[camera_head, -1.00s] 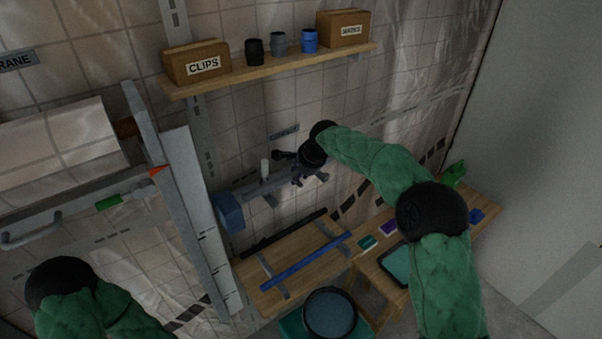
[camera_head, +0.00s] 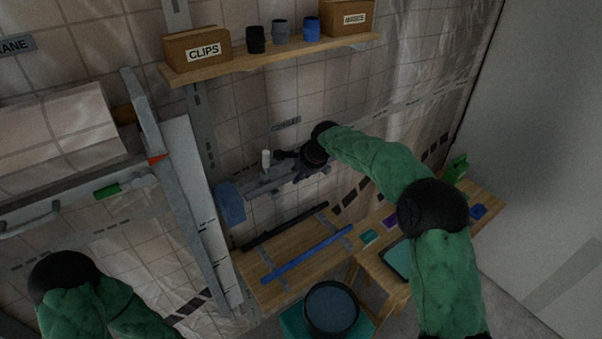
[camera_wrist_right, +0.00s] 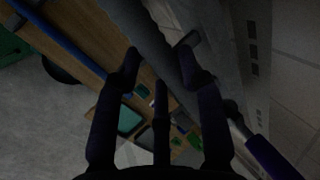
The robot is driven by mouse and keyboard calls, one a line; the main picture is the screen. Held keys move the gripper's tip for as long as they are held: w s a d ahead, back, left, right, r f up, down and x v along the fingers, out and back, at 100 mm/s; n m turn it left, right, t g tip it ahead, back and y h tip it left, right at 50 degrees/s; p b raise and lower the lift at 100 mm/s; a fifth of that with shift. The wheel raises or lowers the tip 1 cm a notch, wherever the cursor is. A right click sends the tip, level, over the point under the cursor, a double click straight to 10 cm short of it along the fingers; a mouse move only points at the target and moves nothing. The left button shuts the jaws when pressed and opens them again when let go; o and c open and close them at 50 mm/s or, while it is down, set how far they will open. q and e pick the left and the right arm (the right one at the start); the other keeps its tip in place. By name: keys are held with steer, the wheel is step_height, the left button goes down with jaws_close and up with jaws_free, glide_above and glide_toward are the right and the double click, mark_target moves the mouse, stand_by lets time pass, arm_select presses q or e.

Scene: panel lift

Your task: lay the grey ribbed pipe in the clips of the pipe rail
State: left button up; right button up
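The grey ribbed pipe and the grey pipe rail (camera_head: 262,190) appear as a grey, slanted strip on the tiled wall below the shelf. I cannot separate pipe from clips there. My right gripper (camera_head: 300,165) is at the right part of this strip, its dark fingers spread. In the right wrist view a long grey bar (camera_wrist_right: 150,38), likely the pipe or rail, runs diagonally between and beyond the fingertips of my right gripper (camera_wrist_right: 160,60). The fingers look apart, not clearly closed on it. My left gripper is out of view; only its arm shows at lower left.
A blue block (camera_head: 230,203) is at the strip's left end. Below, a wooden bench (camera_head: 262,292) holds a black bar (camera_head: 285,227) and a blue bar (camera_head: 308,254). A round dark container (camera_head: 331,309) stands in front. A shelf (camera_head: 270,62) with boxes hangs above.

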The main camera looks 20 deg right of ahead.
steer(key=shift+o, duration=1.3)
steer(key=shift+r, duration=0.1)
steer(key=v, duration=1.2)
